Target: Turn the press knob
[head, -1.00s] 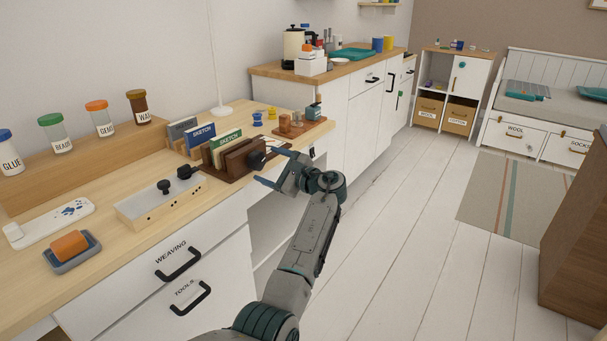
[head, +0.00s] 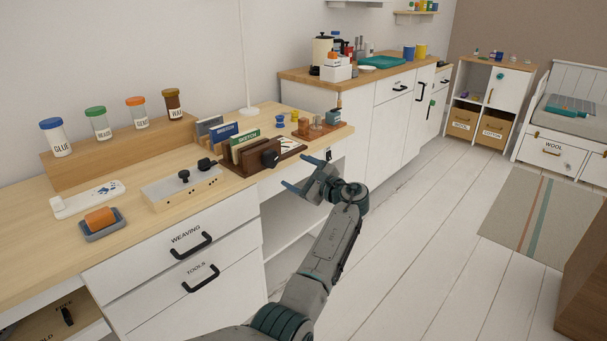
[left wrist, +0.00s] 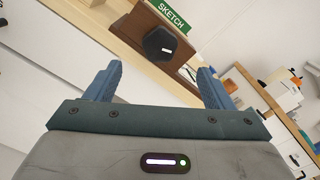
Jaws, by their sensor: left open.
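The press is a dark brown wooden block (head: 252,158) on the desk's front edge. Its black knob (head: 270,159) faces the room. In the left wrist view the knob (left wrist: 160,43) is a black faceted disc with a small white mark, on a brown wooden face. My left gripper (head: 300,173) is open and empty, in front of the desk edge, to the right of the knob and slightly lower. In the left wrist view the knob lies beyond and between the blue fingertips (left wrist: 156,74), apart from them. My right gripper is in neither view.
Sketch cards (head: 244,143) stand behind the press. A pale box with black knobs (head: 183,188) sits to its left. A wooden tray with small items (head: 318,130) is to its right. The drawers (head: 188,240) are below.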

